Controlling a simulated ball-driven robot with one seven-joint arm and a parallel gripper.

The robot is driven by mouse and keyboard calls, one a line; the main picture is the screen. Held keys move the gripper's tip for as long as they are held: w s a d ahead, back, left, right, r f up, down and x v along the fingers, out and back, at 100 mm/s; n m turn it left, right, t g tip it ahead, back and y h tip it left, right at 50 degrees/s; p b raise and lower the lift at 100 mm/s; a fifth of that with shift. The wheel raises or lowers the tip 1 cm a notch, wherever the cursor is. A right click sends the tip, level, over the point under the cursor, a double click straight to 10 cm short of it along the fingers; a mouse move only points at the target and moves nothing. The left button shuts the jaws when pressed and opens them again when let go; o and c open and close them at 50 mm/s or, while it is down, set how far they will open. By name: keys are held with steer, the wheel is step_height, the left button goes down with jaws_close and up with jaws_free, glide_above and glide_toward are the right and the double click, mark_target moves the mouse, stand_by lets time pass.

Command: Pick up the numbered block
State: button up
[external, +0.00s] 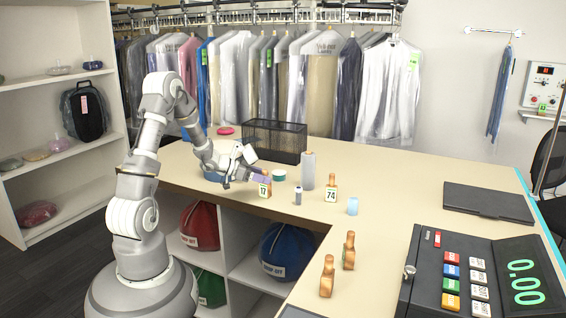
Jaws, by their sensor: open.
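A small tan block with a white tag reading 17 (265,189) stands near the counter's inner edge, just right of my gripper. A tan bottle-shaped piece tagged 74 (331,193) stands farther right. My gripper (240,179) is open, low over the counter, left of the 17 block. At this size I cannot tell whether a fingertip touches the block. A purple item (261,177) shows by the block's top, partly overlapping it. My gripper partly hides a blue bowl-like item (213,176).
A grey cylinder (308,171), small dark bottle (298,196), teal-banded cup (279,175) and blue roll (352,206) stand nearby. A black mesh basket (275,141) is behind. Two wooden pieces (327,276) (349,250) stand near the register (480,275).

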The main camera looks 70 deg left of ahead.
steer(key=b+x, duration=0.1)
steer(key=x, duration=0.2)
steer(key=shift+f, duration=0.1)
steer(key=shift+c, duration=0.7)
jaws_close()
step_height(320, 180, up, 4)
steer(key=p, duration=0.4)
steer(key=shift+f, duration=0.15)
steer(key=shift+s+d+r+p, duration=0.15)
steer(key=shift+s+r+p, duration=0.1)
steer(key=shift+p, duration=0.15)
steer(key=s+d+b, duration=0.7)
steer(key=s+b, duration=0.2)
steer(key=s, duration=0.4)
steer(key=shift+s+d+r, duration=0.25)
steer(key=shift+s+r, duration=0.05)
steer(key=shift+r, duration=0.15)
